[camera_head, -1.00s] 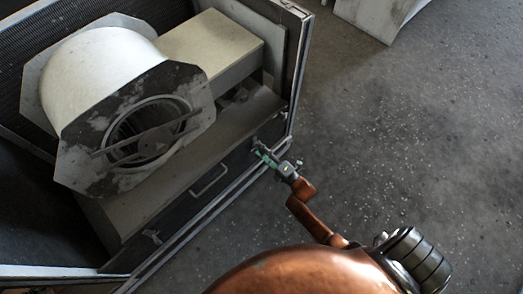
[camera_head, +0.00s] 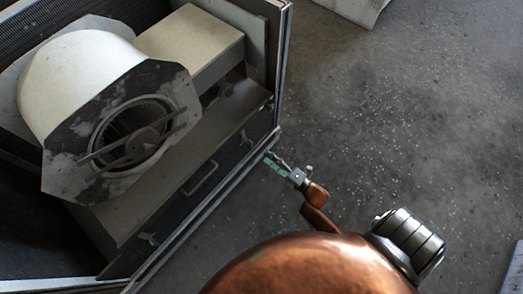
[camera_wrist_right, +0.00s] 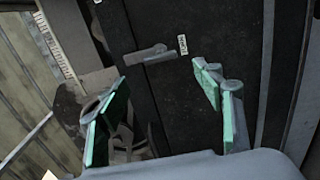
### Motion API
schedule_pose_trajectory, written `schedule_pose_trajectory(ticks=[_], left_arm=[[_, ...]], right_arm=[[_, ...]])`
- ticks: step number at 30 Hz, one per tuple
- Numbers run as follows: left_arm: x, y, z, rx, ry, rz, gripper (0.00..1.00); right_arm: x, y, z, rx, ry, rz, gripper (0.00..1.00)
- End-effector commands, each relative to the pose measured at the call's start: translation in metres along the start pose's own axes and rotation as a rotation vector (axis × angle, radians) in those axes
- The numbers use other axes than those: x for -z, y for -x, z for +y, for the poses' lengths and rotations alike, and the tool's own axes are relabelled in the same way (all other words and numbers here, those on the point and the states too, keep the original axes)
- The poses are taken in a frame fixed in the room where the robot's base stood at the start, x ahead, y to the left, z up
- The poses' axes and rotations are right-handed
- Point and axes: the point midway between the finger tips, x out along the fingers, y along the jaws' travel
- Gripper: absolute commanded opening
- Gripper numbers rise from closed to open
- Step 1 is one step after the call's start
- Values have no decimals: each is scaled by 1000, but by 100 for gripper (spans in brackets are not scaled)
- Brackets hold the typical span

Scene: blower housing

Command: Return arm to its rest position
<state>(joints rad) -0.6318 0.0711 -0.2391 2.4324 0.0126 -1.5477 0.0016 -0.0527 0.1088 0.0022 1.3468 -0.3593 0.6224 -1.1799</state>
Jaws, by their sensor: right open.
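My right arm (camera_head: 318,220) reaches up from the bottom of the head view. Its right gripper (camera_head: 274,163) is just outside the front edge of the blower housing (camera_head: 205,195), with floor behind it. In the right wrist view the right gripper (camera_wrist_right: 163,95) is open, its two green-padded fingers wide apart with nothing between them. A small grey latch (camera_wrist_right: 152,54) on a dark panel shows beyond the fingers, apart from them. My left gripper is not in view.
The housing holds a pale blower drum (camera_head: 75,75) and a beige box (camera_head: 190,40). Its front panel has a bar handle (camera_head: 202,180). Speckled grey floor (camera_head: 400,120) lies open to the right. A pale object (camera_head: 355,8) stands at the top edge.

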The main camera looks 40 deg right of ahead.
Motion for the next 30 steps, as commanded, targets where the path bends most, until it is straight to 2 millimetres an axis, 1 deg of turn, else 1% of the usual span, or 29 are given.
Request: schedule_pose_trajectory(ticks=[1, 5, 23, 26, 29, 30], left_arm=[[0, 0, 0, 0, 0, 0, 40], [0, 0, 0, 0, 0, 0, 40], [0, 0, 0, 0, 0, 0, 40], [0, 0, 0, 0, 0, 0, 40], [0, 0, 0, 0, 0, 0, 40], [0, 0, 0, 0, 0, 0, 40]], right_arm=[[0, 5, 0, 0, 0, 0, 61], [0, 10, 0, 0, 1, 0, 61], [0, 11, 0, 6, -5, -3, 61], [-4, 14, -5, 47, -50, -30, 61], [-10, 25, -17, 140, -154, -96, 61], [-13, 32, -23, 189, -210, -133, 61]])
